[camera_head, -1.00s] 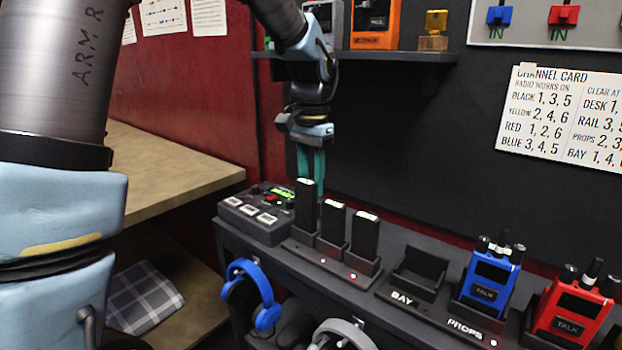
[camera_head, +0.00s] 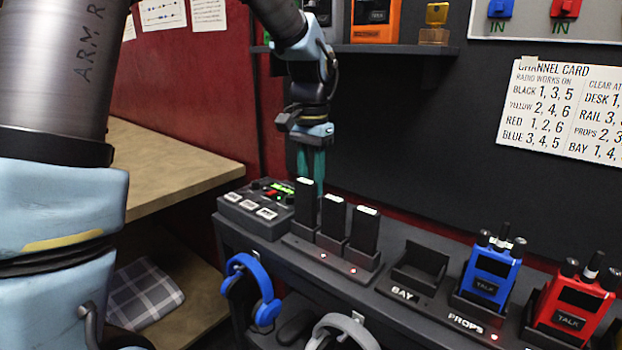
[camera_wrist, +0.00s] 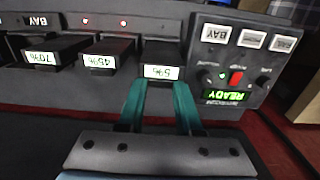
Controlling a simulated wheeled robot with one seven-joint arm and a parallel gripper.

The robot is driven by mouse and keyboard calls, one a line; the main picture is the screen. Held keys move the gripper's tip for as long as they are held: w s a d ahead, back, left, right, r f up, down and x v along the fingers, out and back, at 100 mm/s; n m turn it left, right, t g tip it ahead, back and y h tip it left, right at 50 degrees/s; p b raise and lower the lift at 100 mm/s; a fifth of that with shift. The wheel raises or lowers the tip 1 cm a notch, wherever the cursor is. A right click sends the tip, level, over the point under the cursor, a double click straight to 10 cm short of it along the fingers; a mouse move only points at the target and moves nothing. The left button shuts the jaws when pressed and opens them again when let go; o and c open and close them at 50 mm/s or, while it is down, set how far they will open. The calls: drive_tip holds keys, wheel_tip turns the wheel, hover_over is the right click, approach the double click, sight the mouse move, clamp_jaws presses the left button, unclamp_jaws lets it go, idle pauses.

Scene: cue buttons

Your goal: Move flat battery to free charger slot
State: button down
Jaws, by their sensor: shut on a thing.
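My gripper (camera_head: 311,178) points down at the left end of the bench and is shut on the top of the leftmost black battery (camera_head: 306,208). In the wrist view this battery's label reads 5% (camera_wrist: 157,72), between the teal fingertips. It stands upright; I cannot tell whether its foot is seated or lifted slightly. Two more black batteries stand beside it in the dark charger base (camera_head: 305,250): the middle battery (camera_head: 333,219), labelled 45% (camera_wrist: 99,62), and the right battery (camera_head: 364,232), labelled 70% (camera_wrist: 41,58). Small red lights show on the base. No empty charger slot is clearly visible.
A control box (camera_head: 258,210) reading READY sits close left of the batteries. An empty BAY cradle (camera_head: 418,265), a blue radio (camera_head: 490,275) and a red radio (camera_head: 573,305) stand to the right. A shelf (camera_head: 400,52) overhangs behind. Headphones (camera_head: 255,290) hang in front.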

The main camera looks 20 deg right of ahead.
drive_tip(key=shift+f+b, duration=0.35)
drive_tip(key=shift+f, duration=0.3)
drive_tip(key=c, duration=0.5)
unclamp_jaws()
wheel_tip(320, 180, up, 11)
drive_tip(key=shift+f+b, duration=0.1)
drive_tip(key=shift+b, duration=0.4)
drive_tip(key=w+a+f+n, duration=0.1)
drive_tip(key=a+f+n, duration=0.3)
drive_tip(key=a, duration=0.5)
drive_tip(key=w+a+f+n, duration=0.2)
drive_tip(key=a+f, duration=0.5)
drive_tip(key=a, duration=0.1)
drive_tip(key=s+a+f+n, duration=0.2)
drive_tip(key=s+a+f, duration=0.1)
drive_tip(key=a, duration=0.3)
drive_tip(key=s+a+f+n+t, duration=0.1)
drive_tip(key=s+a+f+n, duration=0.2)
drive_tip(key=a, duration=0.4)
drive_tip(key=shift+s+f+t+p, duration=0.3)
drive_tip(key=shift+s+f+p, duration=0.05)
drive_tip(key=shift+s+f, duration=0.15)
